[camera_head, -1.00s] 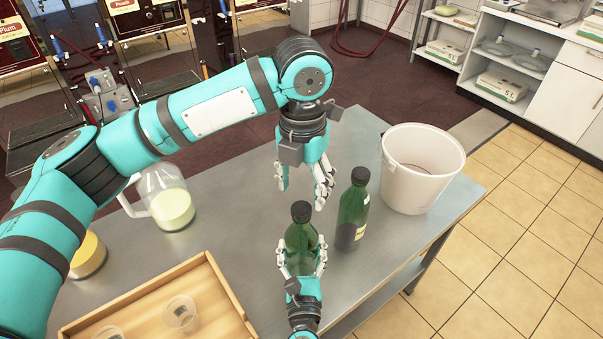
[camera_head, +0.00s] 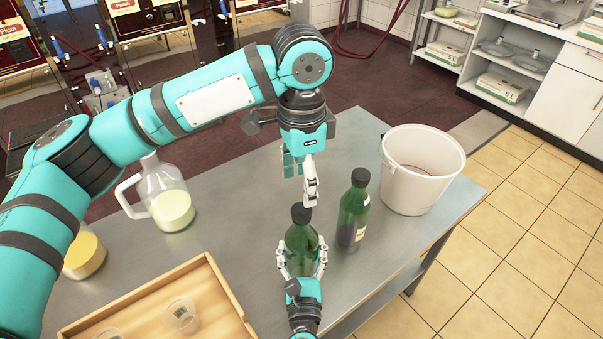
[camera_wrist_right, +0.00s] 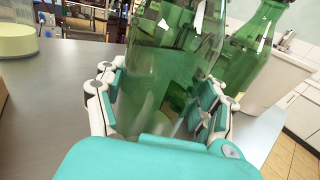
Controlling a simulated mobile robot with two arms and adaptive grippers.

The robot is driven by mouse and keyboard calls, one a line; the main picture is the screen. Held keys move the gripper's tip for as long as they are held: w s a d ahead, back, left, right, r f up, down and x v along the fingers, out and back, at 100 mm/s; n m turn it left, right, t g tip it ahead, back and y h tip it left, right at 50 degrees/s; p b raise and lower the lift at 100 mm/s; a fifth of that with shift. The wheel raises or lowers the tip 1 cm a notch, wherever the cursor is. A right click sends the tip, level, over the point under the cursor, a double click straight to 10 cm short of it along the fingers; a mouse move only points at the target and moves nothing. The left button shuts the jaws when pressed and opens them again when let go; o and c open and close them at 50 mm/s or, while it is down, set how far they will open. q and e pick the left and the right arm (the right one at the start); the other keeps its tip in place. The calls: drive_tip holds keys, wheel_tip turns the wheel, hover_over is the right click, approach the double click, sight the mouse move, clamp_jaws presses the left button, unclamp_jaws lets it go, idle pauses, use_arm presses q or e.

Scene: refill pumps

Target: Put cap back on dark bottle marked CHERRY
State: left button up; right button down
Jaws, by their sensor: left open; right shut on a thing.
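A green glass bottle (camera_head: 302,238) with a black cap (camera_head: 300,212) on its top stands upright on the metal table. My right gripper (camera_head: 301,262) is shut around its body, which also fills the middle of the right wrist view (camera_wrist_right: 172,75). A second green bottle (camera_head: 352,212) with a black cap stands just to its right, and shows at the right of the wrist view (camera_wrist_right: 243,52). I cannot read CHERRY on either bottle. My left gripper (camera_head: 303,186) is open and points down, just above the held bottle's cap; I cannot tell whether it touches the cap.
A white bucket (camera_head: 418,180) stands right of the bottles near the table's edge. A glass jug (camera_head: 172,208) of pale liquid and a yellow-filled vessel (camera_head: 85,258) stand at left. A wooden tray (camera_head: 222,292) with clear cups is at front left. The table (camera_head: 235,225) between is clear.

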sight(301, 209)
use_arm(q)
drive_tip(key=n, duration=0.7)
drive_tip(key=shift+r, duration=0.25)
drive_tip(key=n, duration=0.5)
drive_tip(key=shift+r, duration=0.2)
drive_tip(key=shift+f, duration=4.05)
